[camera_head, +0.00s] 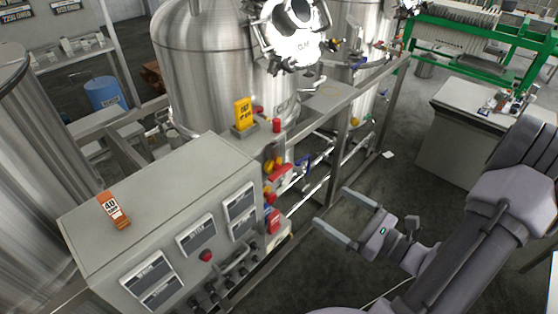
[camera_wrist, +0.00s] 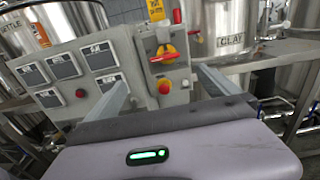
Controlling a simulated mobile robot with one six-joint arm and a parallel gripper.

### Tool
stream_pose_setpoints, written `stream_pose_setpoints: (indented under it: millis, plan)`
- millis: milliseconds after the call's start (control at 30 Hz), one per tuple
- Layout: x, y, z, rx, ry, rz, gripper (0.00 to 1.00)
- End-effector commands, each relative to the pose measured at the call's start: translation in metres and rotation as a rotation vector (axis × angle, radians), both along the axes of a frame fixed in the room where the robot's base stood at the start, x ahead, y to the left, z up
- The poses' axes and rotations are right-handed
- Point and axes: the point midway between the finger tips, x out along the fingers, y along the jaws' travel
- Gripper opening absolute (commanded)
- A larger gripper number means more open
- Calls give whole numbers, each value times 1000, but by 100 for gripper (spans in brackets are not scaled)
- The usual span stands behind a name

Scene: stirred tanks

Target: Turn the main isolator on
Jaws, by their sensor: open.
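A red-and-yellow rotary switch (camera_wrist: 165,53), which looks like the main isolator, is on the grey panel side of the control cabinet in the wrist view. Whether its handle is at on or off is too small to tell. It also shows on the cabinet's right side in the head view (camera_head: 273,165). My gripper (camera_head: 333,208) is open and empty, to the right of the cabinet and apart from it. In the wrist view its two fingers (camera_wrist: 160,78) point toward the panel, with the switch framed beyond and between them.
A red button on a yellow base (camera_wrist: 165,87) sits below the switch. Pipes run below the rail. Floor right of the cabinet is open.

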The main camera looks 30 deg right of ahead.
Motion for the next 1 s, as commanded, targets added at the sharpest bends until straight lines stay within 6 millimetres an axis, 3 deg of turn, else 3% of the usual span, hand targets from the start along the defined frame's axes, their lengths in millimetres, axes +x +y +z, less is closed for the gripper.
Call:
stream_pose_setpoints:
  millis: [167, 400, 600, 800, 1000]
  plan:
    - [24, 6, -3, 11, -3, -15, 100]
    - [93, 32, -2, 8, -2, -9, 100]
    - [139, 49, -2, 8, -2, -11, 100]
    - [160, 56, -2, 8, -1, -14, 100]
    - [162, 56, -2, 9, -1, -15, 100]
